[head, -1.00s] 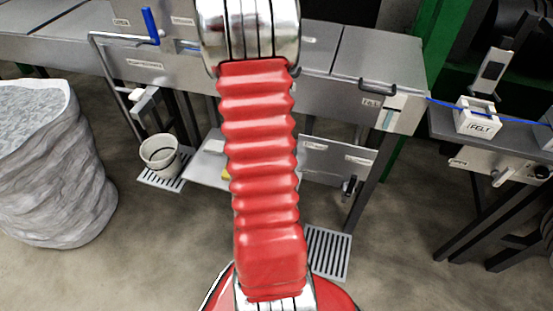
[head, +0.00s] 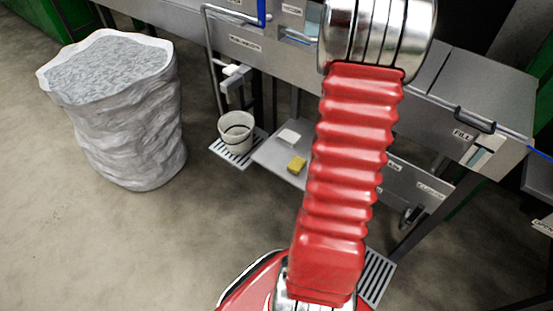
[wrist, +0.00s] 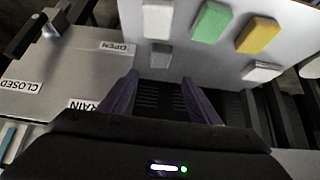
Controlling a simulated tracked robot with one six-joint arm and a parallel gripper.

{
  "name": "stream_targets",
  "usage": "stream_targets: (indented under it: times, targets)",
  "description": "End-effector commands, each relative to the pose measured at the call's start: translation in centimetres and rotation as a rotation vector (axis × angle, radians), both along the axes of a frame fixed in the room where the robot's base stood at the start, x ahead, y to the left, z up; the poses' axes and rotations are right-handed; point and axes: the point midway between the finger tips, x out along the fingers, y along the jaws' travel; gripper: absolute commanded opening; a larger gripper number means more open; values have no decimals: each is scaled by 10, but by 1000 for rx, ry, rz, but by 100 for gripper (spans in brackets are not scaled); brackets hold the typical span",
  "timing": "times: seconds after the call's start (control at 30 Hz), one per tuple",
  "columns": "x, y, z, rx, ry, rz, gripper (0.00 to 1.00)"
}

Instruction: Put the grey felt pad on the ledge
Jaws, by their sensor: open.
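In the wrist view my gripper (wrist: 162,98) has its two purple fingers apart, with nothing between them. Beyond the fingertips is a pale shelf (wrist: 190,62) bearing a whitish-grey pad (wrist: 157,18), a green pad (wrist: 211,22) and a yellow pad (wrist: 258,35). A smaller dark grey piece (wrist: 160,55) is near the shelf's edge, ahead of the fingers; I cannot tell whether it is the felt pad. In the head view the low shelf (head: 268,152) shows a white pad (head: 289,137) and a yellow pad (head: 297,164). My red arm hides the gripper there.
A wrapped sack-like bin (head: 125,125) stands at the left with free floor around it. A white bucket (head: 236,130) sits on a floor grate (head: 232,153). A grey bench (head: 480,85) runs above the shelf. A panel with a lever (wrist: 50,30) is left of my fingers.

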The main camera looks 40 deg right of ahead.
Motion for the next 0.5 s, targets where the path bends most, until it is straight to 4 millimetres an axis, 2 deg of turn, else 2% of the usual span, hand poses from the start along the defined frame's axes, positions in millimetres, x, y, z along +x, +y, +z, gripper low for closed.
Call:
stream_targets:
  times: [0.17, 0.27, 0.37, 0.5]
  targets:
    - [7, 3, 4, 2, -7, 16, 57]
    - [24, 10, 14, 8, -26, 58, 57]
    - [52, 25, 30, 21, -53, 132, 57]
    - [98, 59, 60, 50, -91, 271, 57]
